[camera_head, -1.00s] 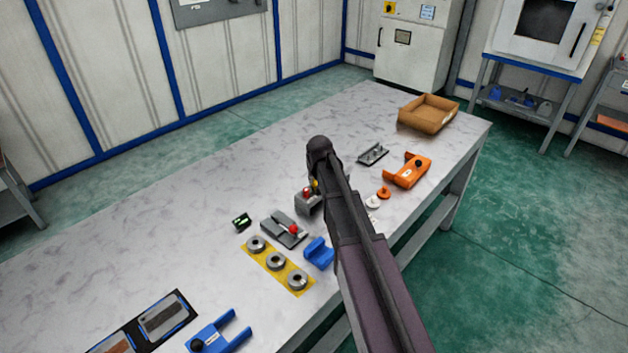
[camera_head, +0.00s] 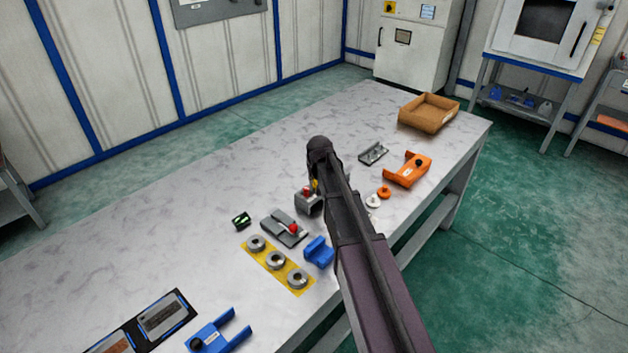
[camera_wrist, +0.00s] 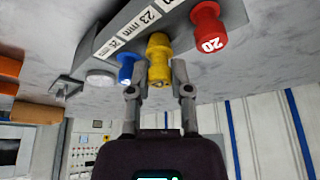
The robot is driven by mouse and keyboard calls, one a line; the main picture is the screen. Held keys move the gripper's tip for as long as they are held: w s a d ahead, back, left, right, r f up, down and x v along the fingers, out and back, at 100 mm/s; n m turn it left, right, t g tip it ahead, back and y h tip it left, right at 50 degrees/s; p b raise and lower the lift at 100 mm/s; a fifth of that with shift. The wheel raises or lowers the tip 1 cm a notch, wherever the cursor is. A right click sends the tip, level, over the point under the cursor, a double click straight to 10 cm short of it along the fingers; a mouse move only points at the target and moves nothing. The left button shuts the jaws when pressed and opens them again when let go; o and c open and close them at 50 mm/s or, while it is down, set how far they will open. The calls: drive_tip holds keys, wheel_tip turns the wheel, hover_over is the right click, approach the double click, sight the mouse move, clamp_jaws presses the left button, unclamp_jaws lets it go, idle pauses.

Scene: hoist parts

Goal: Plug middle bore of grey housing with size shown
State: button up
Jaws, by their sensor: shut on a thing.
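In the wrist view my gripper (camera_wrist: 159,82) is shut on the yellow plug (camera_wrist: 158,52), one finger on each side. The yellow plug is at a grey rack (camera_wrist: 125,22) labelled 23 mm and 26 mm; I cannot tell whether it is clear of its seat. A red plug (camera_wrist: 208,28) marked 20 and a blue plug (camera_wrist: 127,66) are on either side. In the head view the rack (camera_head: 307,204) is partly hidden by my arm. Three grey bored rings (camera_head: 275,261) sit on a yellow plate; I cannot tell whether they are the housing. A small green display (camera_head: 241,219) is unreadable.
A grey fixture with a red knob (camera_head: 284,228) and a blue block (camera_head: 319,252) lie near the rings. An orange bracket (camera_head: 408,170), a grey part (camera_head: 373,153) and a cardboard tray (camera_head: 429,113) are towards the far right. The table's left back is clear.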

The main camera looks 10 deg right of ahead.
drive_tip(key=shift+f+b, duration=0.75)
idle(3.4)
idle(0.3)
drive_tip(key=o, duration=0.9)
drive_tip(key=shift+r, duration=0.15)
drive_tip(key=shift+w+r+p, duration=0.1)
drive_tip(key=shift+r+p, duration=3.3)
drive_tip(key=shift+p, duration=0.15)
drive_tip(key=s+f+g, duration=0.1)
drive_tip(key=s+g, duration=0.3)
drive_tip(key=s, duration=2.5)
drive_tip(key=shift+s+a+f+g, duration=0.2)
drive_tip(key=shift+a+f+g, duration=0.05)
drive_tip(key=shift+a+g, duration=0.05)
